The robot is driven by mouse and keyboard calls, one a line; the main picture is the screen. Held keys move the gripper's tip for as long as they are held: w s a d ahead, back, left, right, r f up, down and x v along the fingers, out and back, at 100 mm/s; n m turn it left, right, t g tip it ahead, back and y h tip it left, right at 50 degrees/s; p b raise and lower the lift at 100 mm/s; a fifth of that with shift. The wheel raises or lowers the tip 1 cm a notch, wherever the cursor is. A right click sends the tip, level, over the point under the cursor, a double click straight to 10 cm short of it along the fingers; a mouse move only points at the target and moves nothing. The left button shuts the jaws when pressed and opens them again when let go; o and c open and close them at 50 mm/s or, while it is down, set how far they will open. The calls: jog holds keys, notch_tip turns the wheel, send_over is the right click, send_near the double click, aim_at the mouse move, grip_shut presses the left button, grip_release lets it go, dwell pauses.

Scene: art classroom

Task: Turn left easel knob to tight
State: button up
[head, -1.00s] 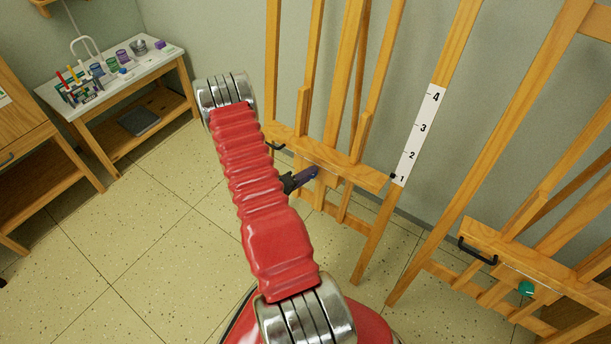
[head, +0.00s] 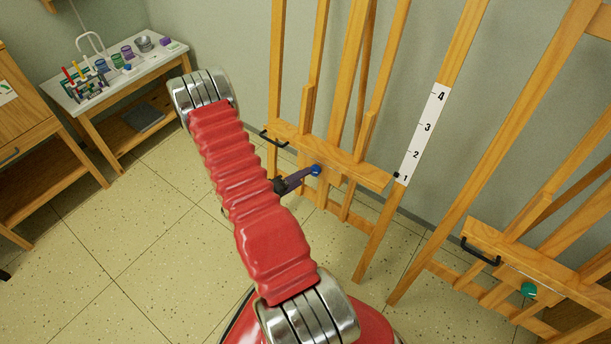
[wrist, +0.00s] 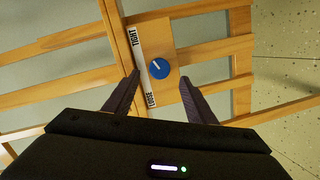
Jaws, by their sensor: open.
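The left easel (head: 345,160) is wooden, with a blue knob (head: 316,170) on its crossbar. In the wrist view the knob (wrist: 159,70) has a white pointer line aimed up and left. A white label strip (wrist: 140,62) beside it reads TIGHT at its upper end and LOOSE at its lower end. My gripper (wrist: 160,76) is open, its dark fingertips to the left and right of the knob with gaps on both sides. In the head view my gripper (head: 298,181) is just in front of the knob, partly hidden by my red arm.
A second easel (head: 560,275) with a green knob (head: 528,289) stands at the right. A black handle (head: 272,139) sticks out of the left easel's crossbar. A white-topped table (head: 115,80) with art supplies is at the back left. The floor (head: 130,240) at left is clear.

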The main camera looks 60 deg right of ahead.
jog(key=v, duration=0.8)
jog(key=shift+a, duration=0.1)
